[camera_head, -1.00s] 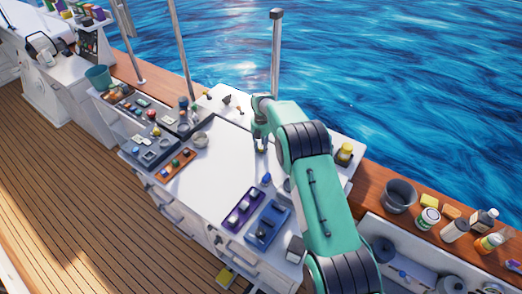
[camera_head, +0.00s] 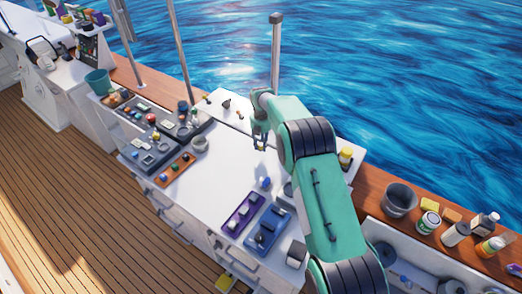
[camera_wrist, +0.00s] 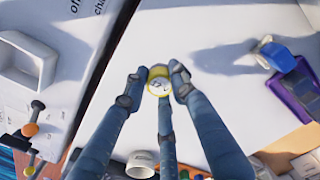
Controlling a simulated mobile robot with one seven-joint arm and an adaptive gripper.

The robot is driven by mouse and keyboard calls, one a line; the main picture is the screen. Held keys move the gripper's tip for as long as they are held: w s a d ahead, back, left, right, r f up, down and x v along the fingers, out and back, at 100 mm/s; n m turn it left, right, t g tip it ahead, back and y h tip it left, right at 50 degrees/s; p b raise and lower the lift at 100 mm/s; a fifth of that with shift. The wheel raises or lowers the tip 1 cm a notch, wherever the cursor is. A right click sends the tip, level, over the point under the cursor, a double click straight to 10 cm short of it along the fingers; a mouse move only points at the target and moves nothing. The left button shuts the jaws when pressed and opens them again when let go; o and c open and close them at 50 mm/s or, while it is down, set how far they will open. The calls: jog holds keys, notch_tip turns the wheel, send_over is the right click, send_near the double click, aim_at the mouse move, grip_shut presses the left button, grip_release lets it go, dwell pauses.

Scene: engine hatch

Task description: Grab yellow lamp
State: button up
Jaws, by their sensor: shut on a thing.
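The yellow lamp (camera_wrist: 158,83) shows in the wrist view as a small round thing with a yellow rim and a pale face. My gripper (camera_wrist: 158,76) has its dark blue fingers closed around it. In the head view my gripper (camera_head: 260,143) hangs above the white worktop (camera_head: 225,170), fingers pointing down. The lamp is too small and covered there to make out clearly.
A blue item (camera_head: 265,183), a purple tray (camera_head: 242,212) and a blue tray (camera_head: 267,228) lie at the worktop's front right. A grey bowl (camera_head: 200,144) and an orange tray (camera_head: 175,169) are left. A metal post (camera_head: 276,60) rises behind. The worktop's middle is bare.

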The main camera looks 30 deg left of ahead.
aim_at(261, 144)
jog(key=shift+r, duration=2.6)
